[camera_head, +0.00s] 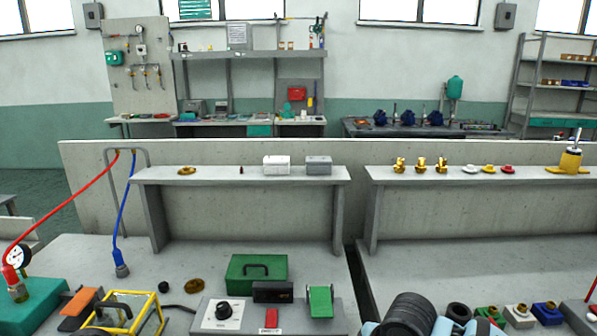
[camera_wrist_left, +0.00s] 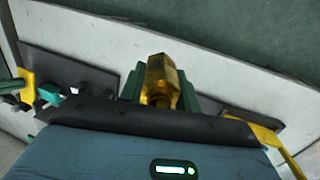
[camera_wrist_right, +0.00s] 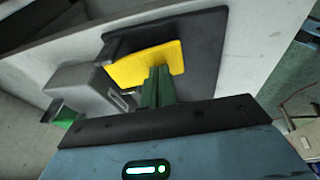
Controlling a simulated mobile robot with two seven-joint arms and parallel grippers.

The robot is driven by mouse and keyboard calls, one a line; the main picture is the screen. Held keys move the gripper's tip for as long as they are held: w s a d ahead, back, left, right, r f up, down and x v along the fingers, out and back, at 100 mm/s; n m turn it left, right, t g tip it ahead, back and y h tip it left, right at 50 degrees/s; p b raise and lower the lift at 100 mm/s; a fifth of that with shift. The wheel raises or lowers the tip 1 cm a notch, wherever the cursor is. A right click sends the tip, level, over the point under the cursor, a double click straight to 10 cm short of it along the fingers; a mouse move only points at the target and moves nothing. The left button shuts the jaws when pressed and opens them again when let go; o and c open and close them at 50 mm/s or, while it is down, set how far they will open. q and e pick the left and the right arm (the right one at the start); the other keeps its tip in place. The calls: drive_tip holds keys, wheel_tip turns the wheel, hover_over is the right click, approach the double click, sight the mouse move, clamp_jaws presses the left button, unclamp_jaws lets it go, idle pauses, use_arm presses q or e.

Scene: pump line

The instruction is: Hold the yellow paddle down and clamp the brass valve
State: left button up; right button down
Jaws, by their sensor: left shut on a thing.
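A brass valve (camera_wrist_left: 161,82) with a faceted body sits between the green fingers of my left gripper (camera_wrist_left: 160,92), which is shut on it, in the left wrist view. A flat yellow paddle (camera_wrist_right: 145,65) lies over a dark plate (camera_wrist_right: 205,45) in the right wrist view. The green fingers of my right gripper (camera_wrist_right: 157,88) are together at the paddle's near edge and overlap it in the picture; I cannot tell how hard they touch. A yellow piece (camera_wrist_left: 28,84) also shows at the left of the left wrist view. Neither gripper's fingers show in the head view.
In the right wrist view, a grey housing (camera_wrist_right: 88,88) with a green block (camera_wrist_right: 60,114) stands beside the paddle. A yellow bar (camera_wrist_left: 255,130) lies right of my left gripper. The head view shows brass fittings (camera_head: 420,165) on the right shelf and a green toolbox (camera_head: 256,272).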

use_arm(q)
drive_tip(key=shift+f, duration=0.1)
idle(0.6)
drive_tip(key=w+d+r+n+t+y, duration=0.1)
drive_tip(key=w+d+r+n+y, duration=0.2)
drive_tip(key=w+d+r+n, duration=0.3)
drive_tip(key=shift+w+d+n, duration=2.9)
drive_tip(key=shift+w+d, duration=0.9)
drive_tip(key=shift+d, duration=0.25)
drive_tip(key=shift+f, duration=0.1)
drive_tip(key=shift+f, duration=2.55)
drive_tip(key=shift+f, duration=2)
